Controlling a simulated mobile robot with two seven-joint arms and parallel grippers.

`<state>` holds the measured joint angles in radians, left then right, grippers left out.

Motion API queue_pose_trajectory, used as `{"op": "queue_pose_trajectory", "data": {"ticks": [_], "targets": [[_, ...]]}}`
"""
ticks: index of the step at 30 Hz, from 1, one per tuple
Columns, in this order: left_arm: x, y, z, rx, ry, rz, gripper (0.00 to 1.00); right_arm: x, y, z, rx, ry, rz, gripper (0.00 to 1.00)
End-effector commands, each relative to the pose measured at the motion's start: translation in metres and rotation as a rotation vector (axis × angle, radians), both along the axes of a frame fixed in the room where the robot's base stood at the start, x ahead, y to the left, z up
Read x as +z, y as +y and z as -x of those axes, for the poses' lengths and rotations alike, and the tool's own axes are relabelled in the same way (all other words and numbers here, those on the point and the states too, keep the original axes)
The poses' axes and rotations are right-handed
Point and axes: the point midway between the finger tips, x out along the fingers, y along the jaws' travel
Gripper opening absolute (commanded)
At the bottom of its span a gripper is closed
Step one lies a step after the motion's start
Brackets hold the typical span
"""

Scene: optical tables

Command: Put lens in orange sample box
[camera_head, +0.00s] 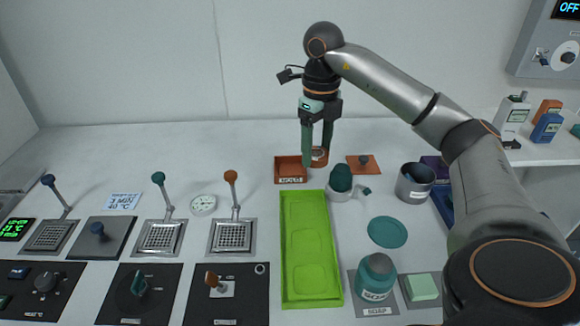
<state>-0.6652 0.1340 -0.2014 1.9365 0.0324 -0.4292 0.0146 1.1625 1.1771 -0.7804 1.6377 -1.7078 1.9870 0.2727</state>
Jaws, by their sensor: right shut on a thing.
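The orange sample box (290,171), an open square tray with a label reading "MOLD" on its front, stands at the back middle of the table. My right gripper (318,158) reaches down just to the right of the box, its green fingers straddling a round orange-brown piece with a pale face (320,154). I take this piece to be the lens, but the fingers partly cover it. It is close beside the box, outside it. I cannot tell whether it touches the table. My left gripper is not in view.
An orange square lid with a knob (363,165) lies right of the gripper. A lime-green tray (289,296) lies in front. A dark green rounded thing in a white cup (340,180) and a grey metal cup (414,183) stand to the right. Lever devices and control panels fill the left.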

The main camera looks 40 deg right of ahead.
Motion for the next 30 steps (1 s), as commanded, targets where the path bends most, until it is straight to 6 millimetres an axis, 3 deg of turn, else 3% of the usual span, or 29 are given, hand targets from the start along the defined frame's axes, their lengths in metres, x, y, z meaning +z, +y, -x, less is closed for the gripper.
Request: {"op": "queue_pose_trajectory", "data": {"ticks": [13, 18, 24, 30], "targets": [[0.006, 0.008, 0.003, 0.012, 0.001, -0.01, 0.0, -0.035, -0.021, -0.076, 0.004, 0.001, -0.002, 0.1], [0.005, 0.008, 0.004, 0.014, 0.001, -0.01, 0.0, -0.065, -0.027, -0.098, 0.004, 0.002, -0.002, 0.1], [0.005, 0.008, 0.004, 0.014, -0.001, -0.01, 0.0, -0.084, -0.032, -0.114, 0.005, -0.001, -0.002, 0.1], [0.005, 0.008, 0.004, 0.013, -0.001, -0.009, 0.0, -0.09, -0.034, -0.119, 0.006, -0.002, 0.0, 0.1]]}}
